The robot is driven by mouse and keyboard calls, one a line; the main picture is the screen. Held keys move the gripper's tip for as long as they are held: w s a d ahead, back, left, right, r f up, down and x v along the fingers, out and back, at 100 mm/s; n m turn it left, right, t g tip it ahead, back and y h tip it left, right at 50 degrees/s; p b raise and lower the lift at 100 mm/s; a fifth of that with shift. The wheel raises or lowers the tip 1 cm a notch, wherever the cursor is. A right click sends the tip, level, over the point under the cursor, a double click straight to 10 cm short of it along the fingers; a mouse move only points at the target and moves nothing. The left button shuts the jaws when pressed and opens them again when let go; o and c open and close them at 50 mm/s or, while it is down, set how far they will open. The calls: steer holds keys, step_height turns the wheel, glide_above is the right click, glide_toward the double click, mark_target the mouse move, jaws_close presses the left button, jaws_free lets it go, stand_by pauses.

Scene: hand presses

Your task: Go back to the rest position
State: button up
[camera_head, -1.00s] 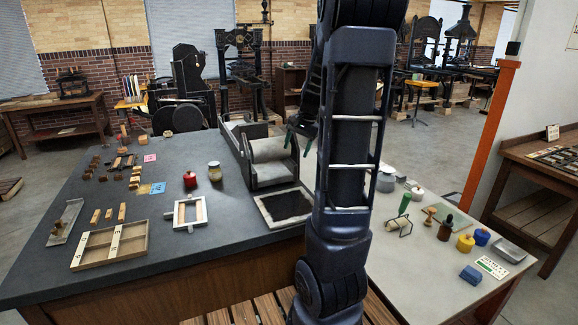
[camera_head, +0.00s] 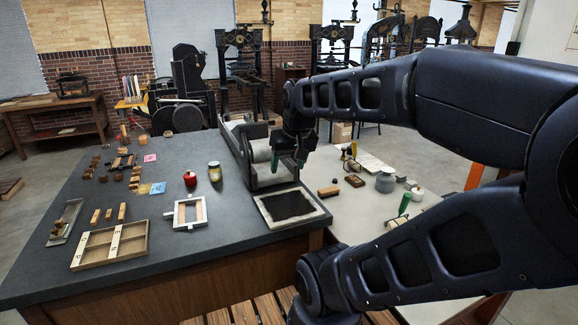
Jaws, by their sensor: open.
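My gripper (camera_head: 289,160) hangs at the end of my dark arm, pointing down, with green-tipped fingers. It is open, with nothing seen between the fingers. It is in front of the grey roller press (camera_head: 262,152) on the dark table and above the framed black ink slab (camera_head: 290,204); whether it touches the press cannot be told. My arm reaches in from the right and covers much of the pale table on that side.
The dark table (camera_head: 190,250) holds a wooden tray (camera_head: 112,245), a white frame (camera_head: 190,212), a red pot (camera_head: 190,178), a jar (camera_head: 214,171) and small blocks. The pale table (camera_head: 345,225) holds a grey pot (camera_head: 385,180) and a green-handled roller (camera_head: 404,203).

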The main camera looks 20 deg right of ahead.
steer(key=shift+s+a+f, duration=0.1)
steer(key=shift+s+a, duration=0.05)
steer(key=shift+s, duration=0.4)
